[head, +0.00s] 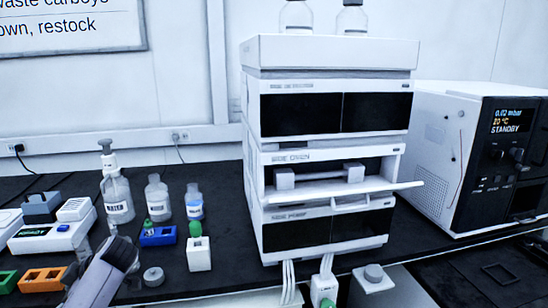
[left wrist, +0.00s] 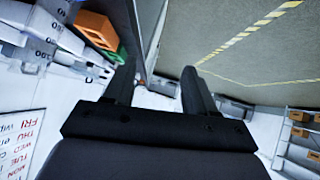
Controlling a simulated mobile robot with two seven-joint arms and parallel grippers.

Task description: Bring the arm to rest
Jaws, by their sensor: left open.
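My left gripper (left wrist: 157,70) is open in the left wrist view, with its two dark fingers apart and nothing between them. What looks like part of my left arm (head: 95,280) shows at the lower left of the head view, over the front of the dark bench; the fingers cannot be made out there. My right gripper is in neither view.
A white chromatography stack (head: 330,88) stands mid-bench, its middle module's front flap (head: 385,187) lowered. A vacuum unit (head: 435,150) stands right. Bottles (head: 117,200), a blue rack (head: 158,236) and an orange block (head: 42,279) are near my arm. Floor (left wrist: 250,60) lies beyond my fingers.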

